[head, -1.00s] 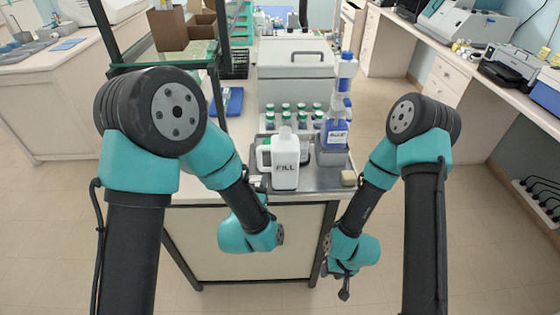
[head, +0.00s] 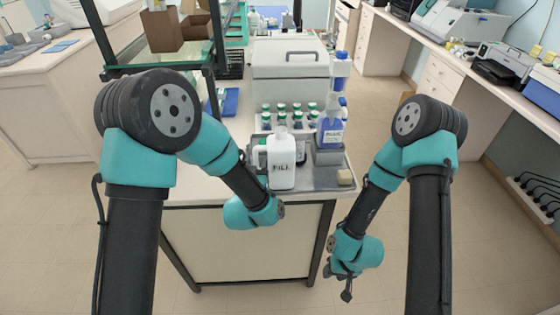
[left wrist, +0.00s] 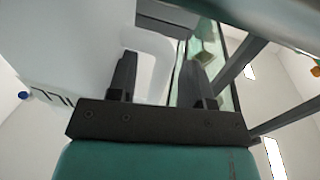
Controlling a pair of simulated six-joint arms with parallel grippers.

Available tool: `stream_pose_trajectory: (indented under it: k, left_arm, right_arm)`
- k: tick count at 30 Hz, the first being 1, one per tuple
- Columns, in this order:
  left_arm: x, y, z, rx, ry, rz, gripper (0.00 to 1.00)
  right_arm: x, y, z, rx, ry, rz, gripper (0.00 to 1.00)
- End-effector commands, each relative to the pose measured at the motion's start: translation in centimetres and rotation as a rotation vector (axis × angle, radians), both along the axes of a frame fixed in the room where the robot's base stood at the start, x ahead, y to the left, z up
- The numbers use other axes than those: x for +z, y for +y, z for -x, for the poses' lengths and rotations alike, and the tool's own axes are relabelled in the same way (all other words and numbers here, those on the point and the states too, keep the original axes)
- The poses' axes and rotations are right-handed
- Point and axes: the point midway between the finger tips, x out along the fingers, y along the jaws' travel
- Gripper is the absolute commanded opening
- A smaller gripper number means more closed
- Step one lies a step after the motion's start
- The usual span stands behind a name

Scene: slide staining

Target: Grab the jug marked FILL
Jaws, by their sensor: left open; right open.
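The white jug marked FILL (head: 281,170) stands upright on the grey tray at the bench's near edge, its handle on the left side. In the left wrist view the jug (left wrist: 60,60) fills the left, with part of its lettering visible. My left gripper (left wrist: 158,62) is open, one finger on each side of the jug's handle (left wrist: 161,70), not closed on it. In the head view this gripper is mostly hidden by my arm, just left of the jug. My right gripper (head: 346,284) is open and empty, hanging low in front of the bench, right of it.
The grey tray (head: 318,181) also holds a small sponge-like block (head: 345,177). A blue-liquid bottle (head: 330,128) stands behind right of the jug. Several green-capped bottles (head: 282,116) stand behind it, before a large grey box (head: 291,78). A shelf frame (head: 212,90) rises at the left.

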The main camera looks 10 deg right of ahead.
Motion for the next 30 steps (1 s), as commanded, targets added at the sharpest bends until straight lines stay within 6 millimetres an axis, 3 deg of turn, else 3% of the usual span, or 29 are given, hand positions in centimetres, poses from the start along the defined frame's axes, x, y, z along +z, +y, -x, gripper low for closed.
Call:
stream_pose_trajectory:
  k: [14, 30]
  left_arm:
    - [-0.03, 0.0, -0.15, 0.0, 0.001, 0.0, 0.46]
    - [-0.04, 0.01, -0.14, 0.001, 0.001, -0.001, 0.0]
  right_arm:
    - [0.0, 0.0, 0.0, 0.0, 0.0, 0.0, 0.43]
    - [0.0, 0.0, 0.0, 0.0, 0.0, 0.0, 0.43]
